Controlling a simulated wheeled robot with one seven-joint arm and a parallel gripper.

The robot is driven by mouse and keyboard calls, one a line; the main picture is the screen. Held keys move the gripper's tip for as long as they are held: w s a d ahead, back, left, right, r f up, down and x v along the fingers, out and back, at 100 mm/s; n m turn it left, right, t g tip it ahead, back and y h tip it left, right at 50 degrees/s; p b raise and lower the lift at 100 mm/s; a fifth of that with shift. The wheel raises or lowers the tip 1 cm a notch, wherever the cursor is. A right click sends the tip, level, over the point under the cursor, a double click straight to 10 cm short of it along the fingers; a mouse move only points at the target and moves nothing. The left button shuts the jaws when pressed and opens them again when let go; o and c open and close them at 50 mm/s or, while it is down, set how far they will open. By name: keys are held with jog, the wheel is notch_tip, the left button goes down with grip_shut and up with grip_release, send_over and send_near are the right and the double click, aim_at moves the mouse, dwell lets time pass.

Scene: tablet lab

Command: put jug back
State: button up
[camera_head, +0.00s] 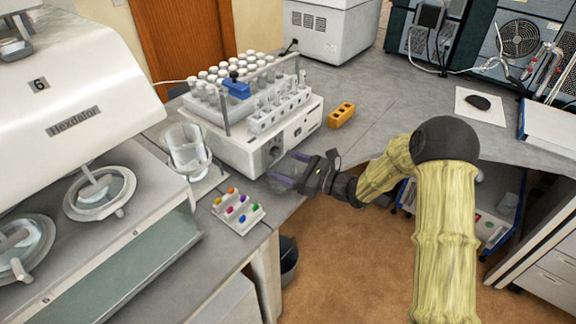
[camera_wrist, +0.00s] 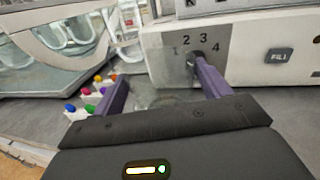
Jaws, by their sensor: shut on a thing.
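My gripper (camera_head: 288,168) is at the front edge of the bench, just in front of the white dispensing machine. Its two purple fingers are apart around a clear, hard-to-see vessel, which I take for the jug (camera_head: 281,184). In the wrist view my gripper (camera_wrist: 163,84) has the faint clear jug (camera_wrist: 165,98) between its fingers, in front of the machine's numbered dial. The jug's outline is faint, and I cannot tell whether its base touches the bench. Another clear glass vessel (camera_head: 187,148) stands upright on the bench to the left of the machine.
The white dispensing machine (camera_head: 299,128) carries racks of capped bottles and tubes. A white rack with coloured caps (camera_head: 238,211) lies left of my gripper. The large dissolution tester (camera_head: 75,125) fills the left.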

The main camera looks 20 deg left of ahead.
jog(key=shift+f, duration=0.1)
jog(key=o, duration=1.1)
jog(key=shift+r, duration=0.2)
jog(key=shift+d+f, duration=0.1)
jog(key=shift+d, duration=0.2)
jog(key=d, duration=0.3)
jog(key=s+d+b, duration=0.1)
jog(key=d, duration=0.3)
jog(key=s+d, duration=0.1)
jog(key=d, duration=0.3)
jog(key=shift+s+d+b, duration=0.1)
jog(key=shift+s+b, duration=0.1)
jog(key=shift+b, duration=0.2)
